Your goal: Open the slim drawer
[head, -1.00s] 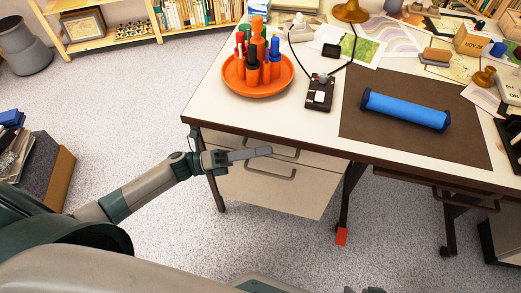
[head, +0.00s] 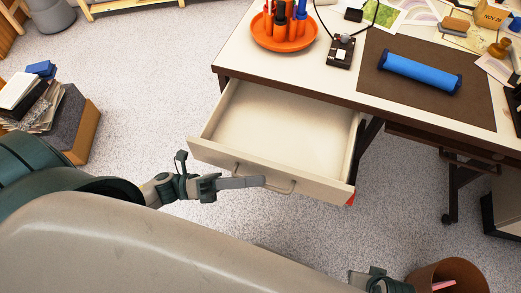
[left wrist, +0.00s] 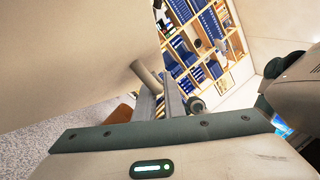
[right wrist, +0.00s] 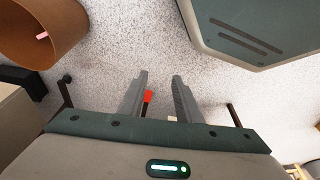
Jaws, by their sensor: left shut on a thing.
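The slim drawer (head: 290,125) is pulled far out from under the desk's left end; its pale inside is empty. Its front carries a grey bar handle (head: 280,190). My left gripper (head: 262,182) is shut on this handle, its fingers reaching in from the left. In the left wrist view the fingers (left wrist: 160,98) close around the handle's bar (left wrist: 147,75), beside the pale drawer front (left wrist: 70,70). My right gripper (right wrist: 160,85) is open and empty over the floor, away from the drawer. Only part of it shows at the bottom of the head view.
The desk top (head: 345,75) bears an orange tray (head: 285,42) of pens, a small black device (head: 340,52) and a blue roll (head: 420,72) on a brown mat. A brown bin (head: 450,272) stands at the lower right. A box of books (head: 50,110) stands left.

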